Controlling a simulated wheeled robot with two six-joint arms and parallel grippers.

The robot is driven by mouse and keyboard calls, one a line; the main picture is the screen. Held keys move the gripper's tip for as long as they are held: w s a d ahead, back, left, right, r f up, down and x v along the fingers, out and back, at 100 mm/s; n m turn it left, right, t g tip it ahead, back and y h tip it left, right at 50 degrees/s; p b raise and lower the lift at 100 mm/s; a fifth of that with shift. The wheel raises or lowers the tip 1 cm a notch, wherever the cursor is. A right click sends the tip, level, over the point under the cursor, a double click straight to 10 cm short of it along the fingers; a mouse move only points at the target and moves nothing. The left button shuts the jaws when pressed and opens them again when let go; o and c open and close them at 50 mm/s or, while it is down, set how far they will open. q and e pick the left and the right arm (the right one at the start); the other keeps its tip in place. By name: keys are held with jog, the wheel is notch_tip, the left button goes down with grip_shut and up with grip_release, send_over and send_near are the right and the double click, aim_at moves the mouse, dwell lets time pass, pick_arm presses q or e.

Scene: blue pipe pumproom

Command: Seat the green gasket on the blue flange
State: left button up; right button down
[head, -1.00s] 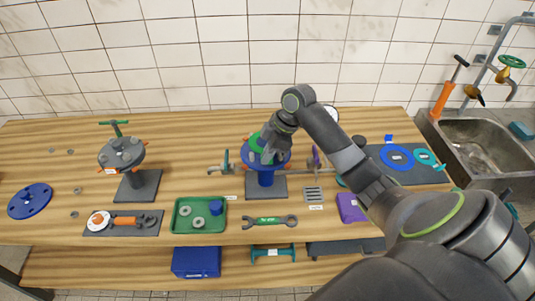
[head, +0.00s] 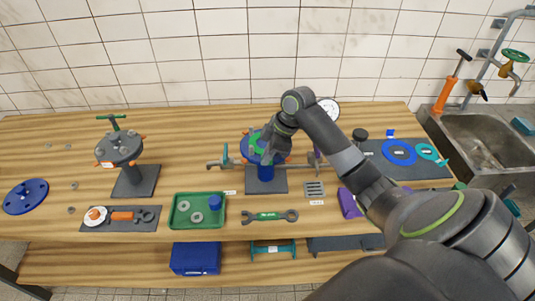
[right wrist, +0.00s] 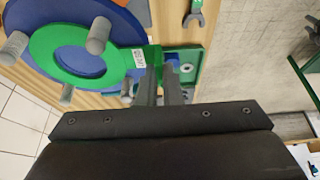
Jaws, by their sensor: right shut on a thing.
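The blue flange (head: 247,151) sits on a blue pipe (head: 265,173) on a dark base plate, mid-table. The green gasket (head: 256,139) is a flat ring with a tab, lying over the flange face. My right gripper (head: 268,156) is at the flange's near side and hides part of both. In the right wrist view, its fingers (right wrist: 163,88) are shut on the gasket's labelled tab. There the gasket ring (right wrist: 45,47) overlaps the blue flange (right wrist: 60,8), with grey studs (right wrist: 97,35) around it. I cannot tell whether it lies flat. My left gripper is not in view.
A green tray (head: 181,222) with washers and a wrench (head: 268,216) lie in front. A second grey flange stand (head: 125,148) is at left. A purple block (head: 348,203) and a dark mat with blue (head: 390,148) and teal rings (head: 427,151) are at right, before the sink.

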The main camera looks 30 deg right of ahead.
jog(key=c, duration=1.5)
grip_release()
jog(key=b+v, duration=0.3)
jog(key=v, duration=1.4)
jog(key=shift+r+b, duration=0.2)
jog(key=shift+b, duration=0.2)
